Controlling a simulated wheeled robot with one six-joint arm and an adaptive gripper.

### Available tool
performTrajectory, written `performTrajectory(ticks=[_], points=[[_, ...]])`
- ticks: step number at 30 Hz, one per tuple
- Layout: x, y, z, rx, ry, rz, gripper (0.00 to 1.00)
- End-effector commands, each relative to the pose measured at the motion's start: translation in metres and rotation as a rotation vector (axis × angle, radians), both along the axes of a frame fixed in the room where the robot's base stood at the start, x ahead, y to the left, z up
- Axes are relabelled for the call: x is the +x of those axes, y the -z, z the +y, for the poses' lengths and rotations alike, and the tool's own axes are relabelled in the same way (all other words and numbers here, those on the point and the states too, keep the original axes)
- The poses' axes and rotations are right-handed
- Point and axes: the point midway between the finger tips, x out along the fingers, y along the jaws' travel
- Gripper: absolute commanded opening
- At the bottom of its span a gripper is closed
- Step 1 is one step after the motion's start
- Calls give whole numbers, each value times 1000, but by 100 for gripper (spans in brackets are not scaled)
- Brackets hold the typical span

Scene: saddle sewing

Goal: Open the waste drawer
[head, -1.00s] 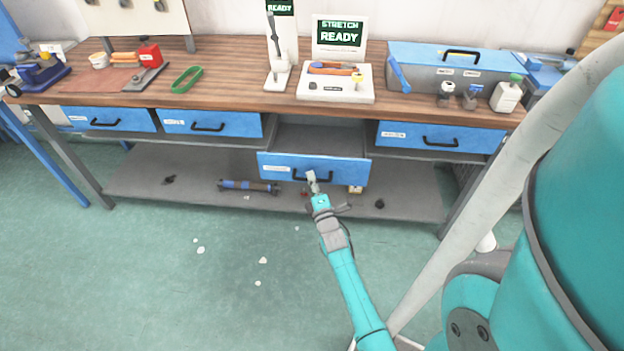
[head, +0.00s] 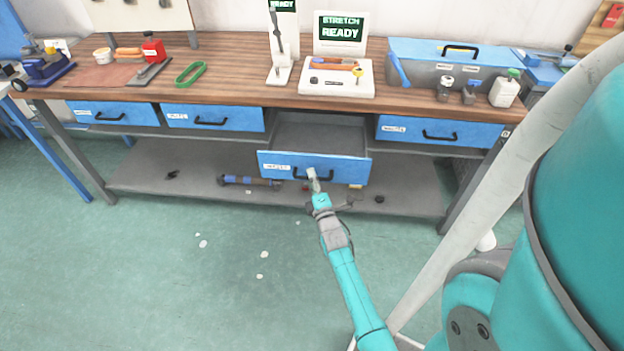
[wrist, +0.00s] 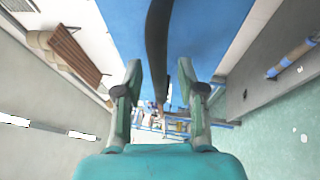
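One blue drawer (head: 275,167) under the workbench is pulled well out, with its grey inside showing empty. Its white label is too small to read, so I cannot confirm from it that this is the waste drawer. My gripper (head: 312,174) is at its black handle (head: 300,176). In the wrist view, the dark handle (wrist: 158,50) passes between the two fingers of my gripper (wrist: 160,70). The fingers stand apart, with blue drawer front (wrist: 205,30) visible between them and the handle, so they look open around it.
Other blue drawers (head: 110,113), (head: 213,118) and (head: 440,132) look closed. The wooden benchtop (head: 240,95) carries tools, a stretch device (head: 336,78) and a toolbox (head: 450,65). A lower grey shelf (head: 200,175) holds a blue cylinder (head: 248,182). Green floor in front is mostly clear.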

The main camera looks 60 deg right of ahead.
Motion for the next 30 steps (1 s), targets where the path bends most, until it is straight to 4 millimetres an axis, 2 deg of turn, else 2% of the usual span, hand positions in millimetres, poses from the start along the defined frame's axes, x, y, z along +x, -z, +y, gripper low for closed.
performTrajectory(ticks=[5,18,24,30], points=[[-11,4,11,1,0,1,39],[-67,18,67,2,0,2,39],[-81,21,80,1,0,1,39],[-84,22,83,1,0,1,39]])
